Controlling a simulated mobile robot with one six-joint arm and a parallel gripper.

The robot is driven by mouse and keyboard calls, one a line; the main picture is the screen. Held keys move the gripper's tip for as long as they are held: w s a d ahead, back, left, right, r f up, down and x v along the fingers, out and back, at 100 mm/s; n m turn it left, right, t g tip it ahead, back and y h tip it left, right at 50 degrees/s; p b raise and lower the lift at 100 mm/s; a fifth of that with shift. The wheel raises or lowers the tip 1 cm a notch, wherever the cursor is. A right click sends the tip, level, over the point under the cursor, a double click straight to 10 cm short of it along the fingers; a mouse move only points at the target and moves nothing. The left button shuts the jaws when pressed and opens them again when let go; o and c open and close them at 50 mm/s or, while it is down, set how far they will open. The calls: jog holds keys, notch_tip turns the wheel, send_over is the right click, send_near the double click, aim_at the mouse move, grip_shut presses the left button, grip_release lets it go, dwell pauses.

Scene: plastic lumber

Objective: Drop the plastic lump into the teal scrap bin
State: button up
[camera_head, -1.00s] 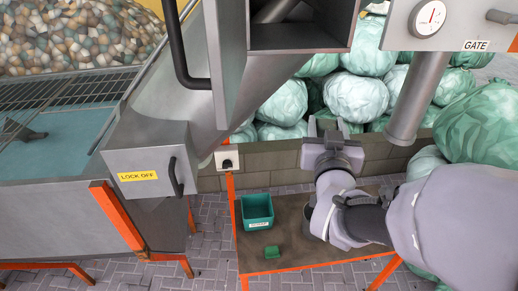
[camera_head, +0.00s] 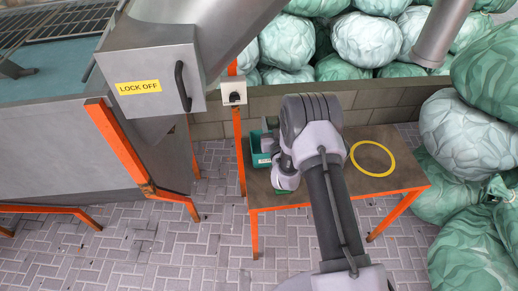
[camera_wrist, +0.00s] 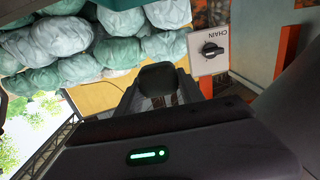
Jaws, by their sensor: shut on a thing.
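The teal scrap bin (camera_head: 262,149) stands on the brown table, partly hidden behind my gripper in the head view. My gripper (camera_head: 284,172) is just right of and in front of the bin, low over the table. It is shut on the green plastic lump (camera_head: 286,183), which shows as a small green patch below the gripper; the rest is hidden. In the wrist view a dark rounded shape fills the space ahead of my gripper (camera_wrist: 158,95), and the lump cannot be told clearly there.
The brown table (camera_head: 340,180) has orange legs and a yellow ring (camera_head: 372,158) on its right. A switch box (camera_head: 233,93) on an orange post stands behind left. The lock-off box (camera_head: 150,80) is further left. A block wall and green bags lie behind and right.

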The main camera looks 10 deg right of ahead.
jog(key=f, duration=0.3)
jog(key=shift+w, duration=0.2)
notch_tip(320, 180, down, 6)
jog(key=b, duration=0.2)
jog(key=shift+b, duration=0.4)
jog(key=o, duration=1.4)
jog(key=shift+s, duration=0.1)
jog(key=s+p, duration=0.1)
jog(key=s, duration=0.4)
jog(key=s+p, duration=0.1)
jog(key=s, duration=0.5)
jog(key=s+r+p, duration=0.1)
jog(key=s+p, duration=0.1)
jog(key=s, duration=0.4)
jog(key=shift+s, duration=0.15)
